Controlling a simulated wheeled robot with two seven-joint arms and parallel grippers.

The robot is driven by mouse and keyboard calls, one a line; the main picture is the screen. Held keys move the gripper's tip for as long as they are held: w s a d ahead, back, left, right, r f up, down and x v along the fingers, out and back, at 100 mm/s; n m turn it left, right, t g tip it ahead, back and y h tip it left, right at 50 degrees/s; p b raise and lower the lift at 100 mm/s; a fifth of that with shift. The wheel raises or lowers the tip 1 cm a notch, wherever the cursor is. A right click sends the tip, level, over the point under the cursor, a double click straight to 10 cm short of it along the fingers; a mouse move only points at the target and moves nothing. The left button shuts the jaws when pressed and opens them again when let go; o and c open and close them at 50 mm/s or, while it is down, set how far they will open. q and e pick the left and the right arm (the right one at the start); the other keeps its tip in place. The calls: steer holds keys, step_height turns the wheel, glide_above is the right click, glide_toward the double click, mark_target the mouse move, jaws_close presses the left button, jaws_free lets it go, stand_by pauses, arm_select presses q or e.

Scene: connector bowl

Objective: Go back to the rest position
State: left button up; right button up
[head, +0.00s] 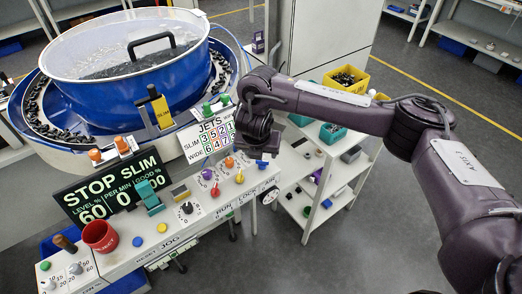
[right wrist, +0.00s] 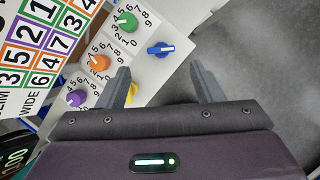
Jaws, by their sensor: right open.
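My right arm comes in from the right in the head view, and its gripper (head: 263,158) hangs at the right end of the control panel (head: 128,262). In the right wrist view, my right gripper (right wrist: 163,84) has its two fingers spread apart with nothing between them. Below it are the panel's corner with a blue knob (right wrist: 160,48), a green knob (right wrist: 126,21), an orange knob (right wrist: 98,62) and a purple knob (right wrist: 77,98). A yellow knob (right wrist: 132,92) is partly hidden by the left finger. My left gripper is not in view.
A blue bowl feeder (head: 140,95) with a clear lid stands behind the panel. A black display (head: 110,188) and a red cup (head: 100,236) are at left. A white shelf cart (head: 318,212) with bins, including a yellow bin (head: 346,80), stands close behind my right arm. Grey floor is open at right.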

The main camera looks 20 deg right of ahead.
steer(key=shift+s+r, duration=0.2)
steer(key=shift+r, duration=0.2)
